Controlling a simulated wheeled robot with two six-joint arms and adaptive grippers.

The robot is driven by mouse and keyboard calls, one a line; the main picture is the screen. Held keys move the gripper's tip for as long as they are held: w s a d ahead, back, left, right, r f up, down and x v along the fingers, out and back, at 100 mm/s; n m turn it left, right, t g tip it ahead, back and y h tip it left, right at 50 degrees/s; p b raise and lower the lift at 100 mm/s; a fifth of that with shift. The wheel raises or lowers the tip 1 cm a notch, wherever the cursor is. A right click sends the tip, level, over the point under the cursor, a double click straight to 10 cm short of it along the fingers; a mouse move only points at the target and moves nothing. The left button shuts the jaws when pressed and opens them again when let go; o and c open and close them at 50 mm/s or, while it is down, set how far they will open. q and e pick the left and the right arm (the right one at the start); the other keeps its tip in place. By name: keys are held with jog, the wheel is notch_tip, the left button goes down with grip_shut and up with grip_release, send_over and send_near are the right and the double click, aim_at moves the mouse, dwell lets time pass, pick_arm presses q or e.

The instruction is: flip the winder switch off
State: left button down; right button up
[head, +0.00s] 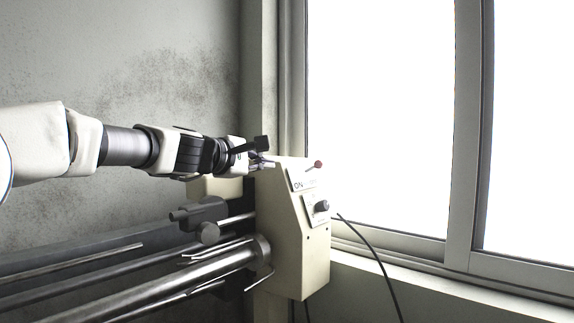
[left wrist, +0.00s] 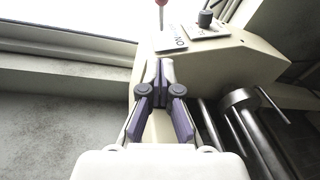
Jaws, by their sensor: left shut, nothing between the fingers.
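The winder switch is a thin lever with a red knob (head: 318,164) on the sloped top of the cream control box (head: 290,235). In the head view the lever leans to the right, away from the "ON" lettering on its label plate (head: 298,184). The red knob also shows at the top edge of the left wrist view (left wrist: 161,3), where it is partly cut off. My left gripper (head: 268,162) is shut and empty at the left upper edge of the box. Its closed fingertips (left wrist: 160,66) point toward the label and the lever, apart from the lever. My right gripper is not in view.
A dark round knob (head: 322,206) sits on a second plate below the switch. Metal rollers and bars (head: 180,280) run left from the box. A bright window (head: 385,100) stands behind, and a black cable (head: 375,255) hangs at the right.

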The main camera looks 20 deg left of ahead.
aim_at(314, 166)
pick_arm(q)
jog(key=w+d+p, duration=0.1)
jog(key=w+d, duration=0.1)
jog(key=w, duration=0.1)
jog(key=w+d+f+p, duration=0.1)
jog(key=w+d+p, duration=0.1)
jog(key=w, duration=0.1)
jog(key=w+d+p, duration=0.1)
jog(key=w+d, duration=0.1)
jog(key=w, duration=0.2)
jog(key=shift+w+d+f+p, duration=0.1)
jog(key=shift+f+p, duration=0.05)
jog(key=shift+p, duration=0.15)
jog(key=shift+w, duration=0.1)
